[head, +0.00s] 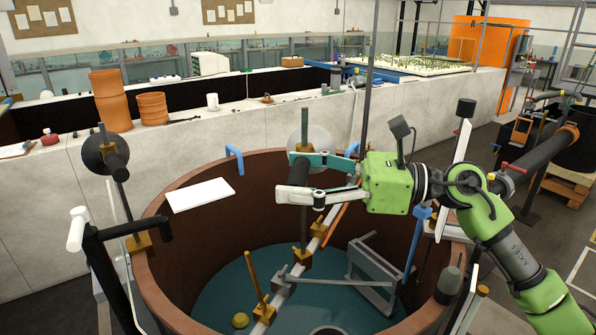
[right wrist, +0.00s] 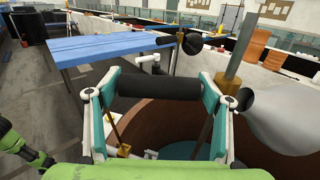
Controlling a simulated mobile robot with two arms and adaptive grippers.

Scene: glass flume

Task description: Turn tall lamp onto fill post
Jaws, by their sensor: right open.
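A lamp with a black cylindrical body (head: 312,178) and a pale round shade (head: 318,137) stands on a dark pole over the brown tub. My right gripper (head: 290,178) is open, its two fingers on either side of that black body. In the right wrist view the body (right wrist: 160,85) spans between the fingers; I cannot tell whether they touch it. A second lamp (head: 103,153), with a dark round shade, stands on a pole at the tub's left rim. A short yellow post (head: 256,285) leans inside the tub. I cannot tell which post is the fill post. My left gripper is not in view.
The brown tub (head: 178,265) holds a grey frame (head: 372,275), a yellow ball (head: 240,320) and a crossing rail with brass clamps. A white board (head: 200,195) lies at its rim. A concrete wall (head: 230,128) with terracotta pots (head: 110,100) stands behind. A blue table (right wrist: 100,48) shows in the right wrist view.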

